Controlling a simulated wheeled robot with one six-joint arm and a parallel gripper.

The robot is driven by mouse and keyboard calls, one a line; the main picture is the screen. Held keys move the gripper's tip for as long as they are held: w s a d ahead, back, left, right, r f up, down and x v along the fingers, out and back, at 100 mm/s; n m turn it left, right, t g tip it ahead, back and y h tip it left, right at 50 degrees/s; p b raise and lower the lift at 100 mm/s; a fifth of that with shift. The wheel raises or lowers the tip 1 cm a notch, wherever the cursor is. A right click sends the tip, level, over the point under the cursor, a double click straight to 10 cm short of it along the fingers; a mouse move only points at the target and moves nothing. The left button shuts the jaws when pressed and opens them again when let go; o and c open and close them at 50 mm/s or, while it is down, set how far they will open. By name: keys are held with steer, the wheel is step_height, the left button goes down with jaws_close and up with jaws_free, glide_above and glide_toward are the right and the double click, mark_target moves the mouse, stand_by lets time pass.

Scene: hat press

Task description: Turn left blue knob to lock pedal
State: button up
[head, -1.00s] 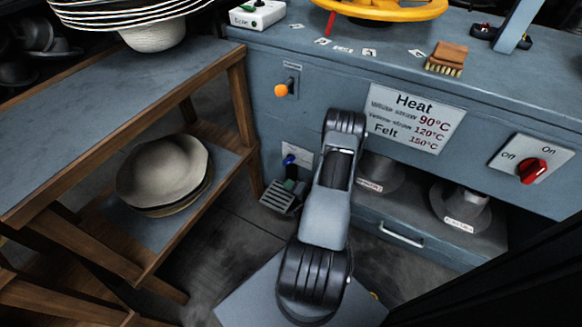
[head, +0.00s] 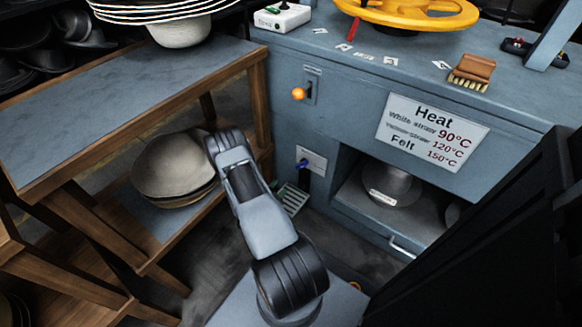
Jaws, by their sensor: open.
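The blue knob (head: 302,163) sits on a small pale plate low on the front of the blue-grey cabinet, below the orange-tipped lever. The slotted metal pedal (head: 293,199) is near the floor just below it, partly hidden behind my arm. My arm rises from the bottom of the head view and leans left, its upper end in front of the stacked hats on the shelf. My gripper does not show; it is hidden beyond the arm links. Nothing of mine is seen touching the knob.
A wooden shelf unit (head: 120,110) with a stack of hats (head: 172,172) stands at the left, close to my arm. An orange-tipped lever (head: 299,94) sticks out of the cabinet. A grey hat (head: 387,185) sits in the open compartment. Bare floor shows below the cabinet.

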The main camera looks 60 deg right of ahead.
mark_target(299, 168)
steer(key=shift+g+h, duration=0.3)
steer(key=shift+g, duration=0.3)
steer(key=d+b, duration=0.1)
steer(key=d, duration=0.3)
steer(key=s+d+b, duration=0.1)
steer(key=d, duration=0.4)
steer(key=d+r+b, duration=0.1)
steer(key=d+b, duration=0.1)
steer(key=d, duration=0.3)
steer(key=shift+s, duration=0.2)
steer(key=shift+c, duration=0.3)
